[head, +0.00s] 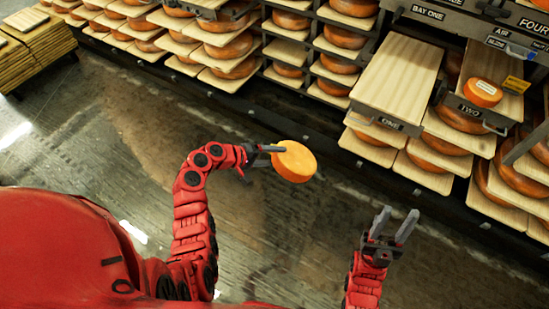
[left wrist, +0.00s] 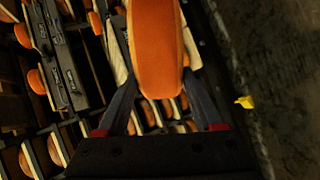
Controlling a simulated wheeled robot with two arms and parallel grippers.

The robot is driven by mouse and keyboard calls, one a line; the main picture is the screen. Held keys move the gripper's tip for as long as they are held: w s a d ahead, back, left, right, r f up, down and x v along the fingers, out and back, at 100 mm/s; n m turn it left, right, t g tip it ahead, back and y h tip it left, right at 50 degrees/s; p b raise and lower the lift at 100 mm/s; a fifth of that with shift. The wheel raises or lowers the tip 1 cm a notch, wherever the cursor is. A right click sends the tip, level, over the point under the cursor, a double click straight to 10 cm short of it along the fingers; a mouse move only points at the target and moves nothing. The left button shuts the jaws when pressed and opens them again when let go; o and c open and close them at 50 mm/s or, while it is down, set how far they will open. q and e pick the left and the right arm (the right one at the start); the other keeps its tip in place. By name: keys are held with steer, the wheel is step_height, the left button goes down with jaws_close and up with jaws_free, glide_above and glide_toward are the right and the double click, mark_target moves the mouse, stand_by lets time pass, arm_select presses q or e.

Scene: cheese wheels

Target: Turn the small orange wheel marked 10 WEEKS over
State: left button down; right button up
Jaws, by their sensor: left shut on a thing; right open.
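A small orange wheel (head: 294,161) is held out over the floor in my left gripper (head: 270,157), which is shut on its edge. Its broad face in the head view looks plain, with no marking that I can read. In the left wrist view the wheel (left wrist: 157,50) sits edge-on between the two fingers. Another small orange wheel (head: 482,92) with a label lies on the board marked TWO (head: 508,104); its lettering is too small to read. My right gripper (head: 393,228) is open and empty, over the floor to the lower right.
A bare board marked ONE (head: 398,75) juts out left of board TWO. Racks with several large orange wheels (head: 229,45) on boards fill the back and right. The floor between is clear.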

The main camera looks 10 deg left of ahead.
arm_select(q)
steer(key=shift+s+a+f+t+h+b, duration=0.2)
steer(key=shift+f+t+h+b, duration=0.75)
steer(key=shift+b, duration=2.85)
steer(key=shift+s+a+f+t+h+b, duration=0.15)
steer(key=shift+f+t+h+b, duration=0.8)
steer(key=shift+b, duration=2.8)
steer(key=shift+w+r+h, duration=0.1)
steer(key=shift+r+h, duration=0.2)
steer(key=shift+r, duration=0.15)
